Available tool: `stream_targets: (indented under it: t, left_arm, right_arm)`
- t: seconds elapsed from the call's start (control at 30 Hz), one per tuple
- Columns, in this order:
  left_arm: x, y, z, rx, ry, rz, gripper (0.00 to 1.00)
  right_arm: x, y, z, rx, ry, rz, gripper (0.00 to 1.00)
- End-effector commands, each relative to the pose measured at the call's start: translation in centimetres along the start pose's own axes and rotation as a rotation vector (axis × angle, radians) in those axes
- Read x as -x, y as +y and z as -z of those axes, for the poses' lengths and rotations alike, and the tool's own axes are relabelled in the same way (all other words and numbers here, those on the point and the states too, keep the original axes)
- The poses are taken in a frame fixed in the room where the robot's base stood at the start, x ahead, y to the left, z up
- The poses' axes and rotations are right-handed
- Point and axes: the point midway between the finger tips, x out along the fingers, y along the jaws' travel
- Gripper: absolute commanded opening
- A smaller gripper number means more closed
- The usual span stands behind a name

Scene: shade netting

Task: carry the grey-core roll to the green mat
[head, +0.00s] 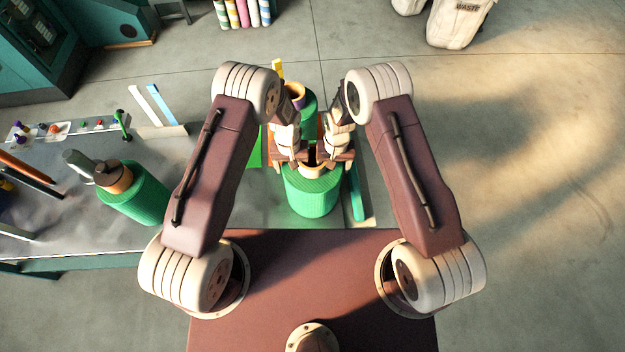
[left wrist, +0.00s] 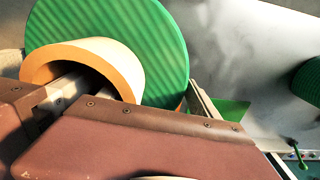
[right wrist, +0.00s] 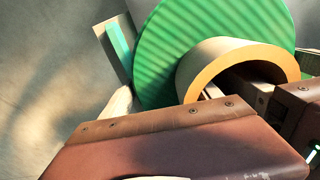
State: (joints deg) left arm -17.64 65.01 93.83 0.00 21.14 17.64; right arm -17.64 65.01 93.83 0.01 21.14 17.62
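A green roll (head: 310,195) with a tan core stands in front of me at the bench's near edge. Its core (left wrist: 100,60) looks tan-orange in both wrist views; I see no clearly grey core on it. My left gripper (head: 297,160) and right gripper (head: 330,160) are at its top, on opposite sides of the core. Each has a finger reaching into the core's opening; the grip on the wall is hidden. A flat bright-green patch, perhaps the mat (head: 255,148), shows left of my grippers.
Another green roll (head: 308,118) with an orange core (head: 295,92) stands just behind my grippers. A green bar (head: 356,195) lies close right of the near roll. Small parts (head: 60,128) and strips (head: 140,105) lie at the far left. The floor right is clear.

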Motion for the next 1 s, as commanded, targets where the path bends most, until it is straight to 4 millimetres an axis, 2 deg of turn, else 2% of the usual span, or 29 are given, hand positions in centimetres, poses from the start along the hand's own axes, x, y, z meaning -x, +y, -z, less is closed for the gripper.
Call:
stream_targets:
  t: [0.03,0.23,0.63,1.0]
  left_arm:
    - [0.0,0.0,0.0,0.0,0.0,0.0,0.54]
    - [0.0,0.0,0.0,0.0,0.0,0.0,0.0]
    - [0.6,0.0,0.1,0.0,0.002,-0.001,0.0]
    - [4.6,0.0,0.1,0.0,0.002,-0.001,0.0]
  right_arm:
    - [0.0,0.0,0.0,0.0,0.0,0.0,0.54]
    - [0.0,0.0,0.0,0.0,0.0,0.0,0.0]
    - [0.6,0.0,0.1,0.0,0.002,0.001,0.0]
    - [4.6,0.0,0.1,0.0,0.002,0.001,0.0]
